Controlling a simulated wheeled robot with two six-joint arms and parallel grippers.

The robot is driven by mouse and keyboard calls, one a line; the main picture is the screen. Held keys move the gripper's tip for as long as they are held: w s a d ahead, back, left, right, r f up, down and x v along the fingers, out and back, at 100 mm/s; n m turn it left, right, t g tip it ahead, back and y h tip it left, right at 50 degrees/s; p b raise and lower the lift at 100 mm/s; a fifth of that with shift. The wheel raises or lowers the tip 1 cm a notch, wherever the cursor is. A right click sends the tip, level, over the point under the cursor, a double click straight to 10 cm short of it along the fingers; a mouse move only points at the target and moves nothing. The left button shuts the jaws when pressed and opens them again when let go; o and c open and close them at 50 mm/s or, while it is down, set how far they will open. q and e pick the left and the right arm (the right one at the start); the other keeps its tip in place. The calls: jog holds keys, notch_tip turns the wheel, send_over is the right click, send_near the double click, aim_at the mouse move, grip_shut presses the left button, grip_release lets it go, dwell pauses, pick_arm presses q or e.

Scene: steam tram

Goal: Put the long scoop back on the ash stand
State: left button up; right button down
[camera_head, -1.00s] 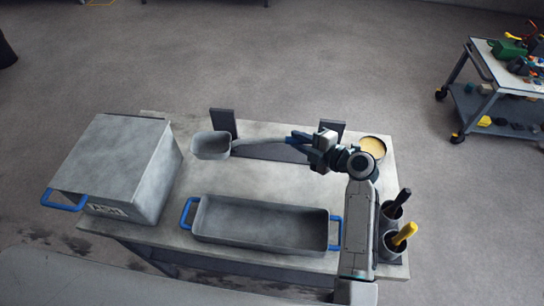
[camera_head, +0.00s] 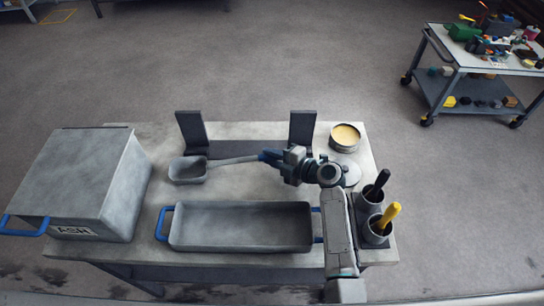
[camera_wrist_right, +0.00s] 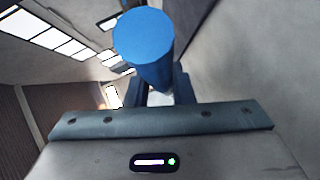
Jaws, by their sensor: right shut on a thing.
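The long scoop (camera_head: 188,169) has a grey square bowl at the left and a long grey shaft ending in a blue handle. My right gripper (camera_head: 283,163) is shut on the blue handle near its right end. The blue handle end (camera_wrist_right: 145,38) also shows between the fingers in the right wrist view. The ash stand (camera_head: 192,131), a dark stand with two uprights, is on the back of the table. The scoop lies across in front of the uprights in the picture; whether it touches the table is unclear. My left gripper is not in view.
A grey tray (camera_head: 240,205) with blue handles sits at the table front. A grey ASH box (camera_head: 75,180) is at the left. A round tin (camera_head: 345,138) and two cups with a black and a yellow handle (camera_head: 386,217) stand at the right.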

jog(key=shift+f, duration=0.1)
jog(key=c, duration=1.3)
grip_release()
jog(key=shift+o, duration=0.2)
jog(key=shift+r, duration=0.2)
jog(key=b+v, duration=0.1)
jog(key=v, duration=0.2)
jog(key=b+v, duration=0.1)
jog(key=v, duration=0.3)
jog(key=shift+f+b, duration=0.2)
jog(key=shift+b, duration=0.15)
jog(key=shift+s+d+r, duration=0.15)
jog(key=shift+s+d, duration=0.05)
jog(key=shift+s, duration=0.05)
